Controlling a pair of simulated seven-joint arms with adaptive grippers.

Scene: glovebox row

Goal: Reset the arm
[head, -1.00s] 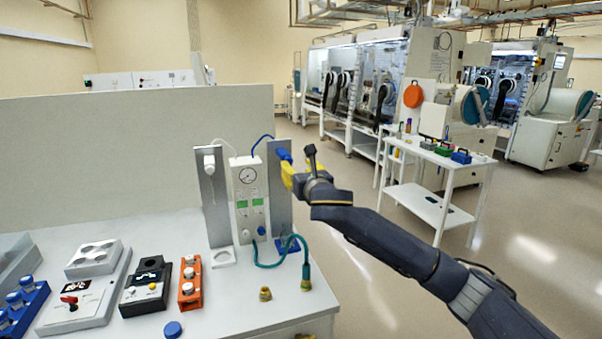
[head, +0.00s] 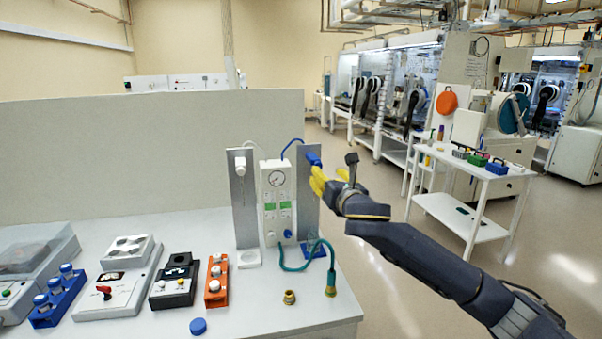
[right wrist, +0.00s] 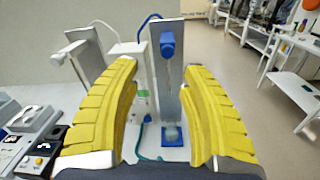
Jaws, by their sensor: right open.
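My right gripper (head: 328,180) is at the right side of the bench, in front of the grey upright plate with a blue fitting (head: 313,159) at its top. In the right wrist view its two yellow fingers (right wrist: 160,110) are wide apart with nothing between them. The blue fitting (right wrist: 167,45) and its plate stand beyond the fingers, seen through the gap. My right arm (head: 430,260) reaches in from the lower right. My left gripper is not in view.
A gauge panel (head: 276,200) stands between two uprights. A teal hose (head: 307,262), a brass fitting (head: 289,297) and a blue cap (head: 198,326) are on the bench. An orange block (head: 216,281) and a blue vial rack (head: 58,299) are further left. Open floor lies right of the bench.

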